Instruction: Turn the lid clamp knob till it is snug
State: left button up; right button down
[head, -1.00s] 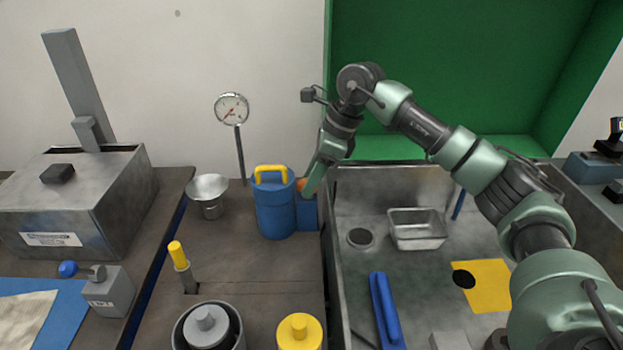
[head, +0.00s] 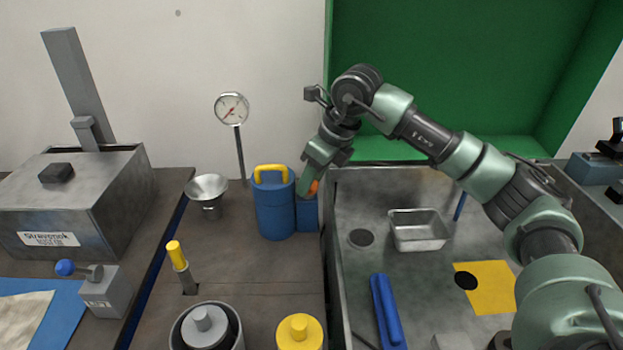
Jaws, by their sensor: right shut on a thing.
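A blue canister (head: 275,212) with a yellow lid handle (head: 270,172) stands upright near the wall. A blue block (head: 307,217) sits right beside it on its right side. An orange knob (head: 314,188) is at the top of this block, mostly hidden by my fingers. My right gripper (head: 308,186) reaches down from above and is shut on the orange knob. I cannot see how tightly the knob sits. My left gripper is not in view.
A dial gauge (head: 232,108) on a stem and a metal funnel cup (head: 207,190) stand left of the canister. A grey basin holds a metal tray (head: 418,232) and a blue bar (head: 386,310). A yellow-topped lever (head: 178,258) stands in front.

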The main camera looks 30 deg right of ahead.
jog(key=c, duration=0.9)
grip_release()
jog(key=shift+o, duration=0.2)
jog(key=v, duration=0.8)
jog(key=shift+b, duration=0.3)
